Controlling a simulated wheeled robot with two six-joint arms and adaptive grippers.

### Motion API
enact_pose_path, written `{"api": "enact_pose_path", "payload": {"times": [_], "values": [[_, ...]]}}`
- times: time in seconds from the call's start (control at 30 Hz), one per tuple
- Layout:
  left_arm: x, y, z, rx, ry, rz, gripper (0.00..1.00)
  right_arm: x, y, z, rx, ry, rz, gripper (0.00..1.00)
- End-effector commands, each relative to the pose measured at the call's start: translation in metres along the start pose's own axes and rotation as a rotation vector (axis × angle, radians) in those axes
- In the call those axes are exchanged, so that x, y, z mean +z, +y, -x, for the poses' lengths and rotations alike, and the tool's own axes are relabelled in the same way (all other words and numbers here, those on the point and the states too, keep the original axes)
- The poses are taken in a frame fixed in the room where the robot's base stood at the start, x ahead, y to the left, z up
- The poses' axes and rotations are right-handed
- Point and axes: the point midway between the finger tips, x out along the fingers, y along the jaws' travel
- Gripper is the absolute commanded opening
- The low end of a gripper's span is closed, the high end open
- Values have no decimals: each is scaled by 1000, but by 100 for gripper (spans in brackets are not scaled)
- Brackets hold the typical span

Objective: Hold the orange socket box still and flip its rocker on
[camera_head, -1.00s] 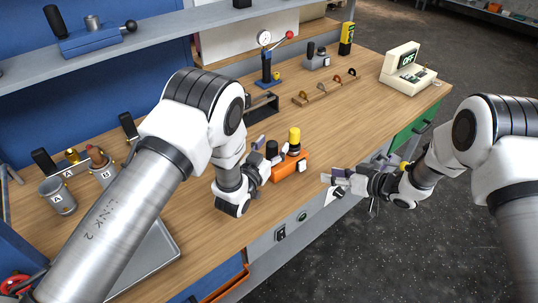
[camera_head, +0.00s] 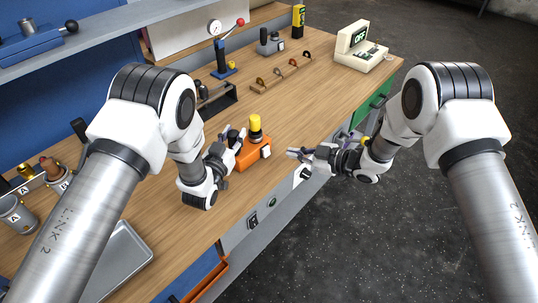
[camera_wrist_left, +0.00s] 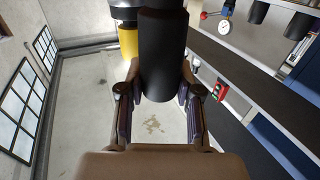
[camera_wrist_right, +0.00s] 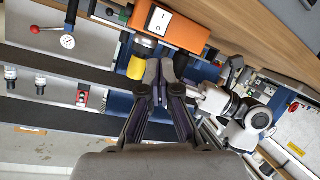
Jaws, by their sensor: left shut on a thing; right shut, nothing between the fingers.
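The orange socket box (camera_head: 259,155) stands near the front edge of the bench. It carries a yellow cylinder (camera_head: 255,123) and a black upright post at its left end. A white rocker (camera_wrist_right: 159,21) is on the box face in the right wrist view; I cannot tell which way it is tipped. My left gripper (camera_head: 232,140) is shut on the black post (camera_wrist_left: 164,52), which fills the space between its fingers in the left wrist view. My right gripper (camera_head: 291,153) is shut and empty, in front of the rocker face and apart from it; its tips also show in the right wrist view (camera_wrist_right: 160,72).
A metal tray (camera_head: 122,262) and lettered cups (camera_head: 17,214) are at the left. A rack with hooks (camera_head: 281,76), a gauge press (camera_head: 223,66) and a cream display unit (camera_head: 361,50) stand further back. The bench right of the box is clear.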

Motion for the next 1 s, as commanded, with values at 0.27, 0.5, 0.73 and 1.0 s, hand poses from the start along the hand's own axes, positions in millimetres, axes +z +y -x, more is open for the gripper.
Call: {"api": "enact_pose_path", "payload": {"times": [0.27, 0.5, 0.73, 1.0], "values": [[0, 0, 0, 0, 0, 0, 0, -7, -5, 15, 147, 80, 747, 0], [0, 0, 0, 0, 0, 0, 0, 24, -26, 41, 298, -1, 1155, 0], [0, 0, 0, 0, 0, 0, 0, 51, -47, 47, 276, -33, 1086, 0], [0, 0, 0, 0, 0, 0, 0, 51, -47, 44, 274, -32, 1086, 0]]}}
